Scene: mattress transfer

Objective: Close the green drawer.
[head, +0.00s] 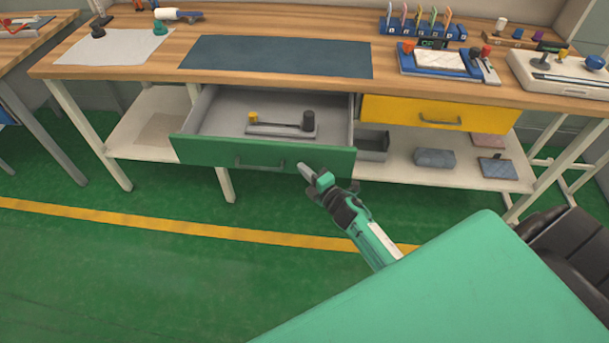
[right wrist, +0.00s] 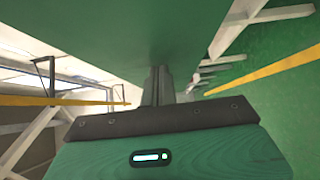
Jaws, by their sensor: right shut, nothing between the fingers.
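The green drawer (head: 210,151) is pulled out from under the workbench in the head view. Its grey inside shows, with a small tray (head: 281,131) holding a yellow piece and a dark piece. A grey handle (head: 260,164) is on its green front. My right gripper (head: 303,167) is shut and empty, close to the drawer front, right of the handle. In the right wrist view the shut fingers (right wrist: 158,85) point at a broad green surface; I cannot tell whether they touch it. My left gripper is not in view.
A shut yellow drawer (head: 437,113) is to the right. A lower shelf (head: 470,175) holds a grey bin (head: 373,144) and several small items. Tools and trays stand on the wooden benchtop (head: 300,92). The green floor in front is clear, with a yellow line (head: 170,225).

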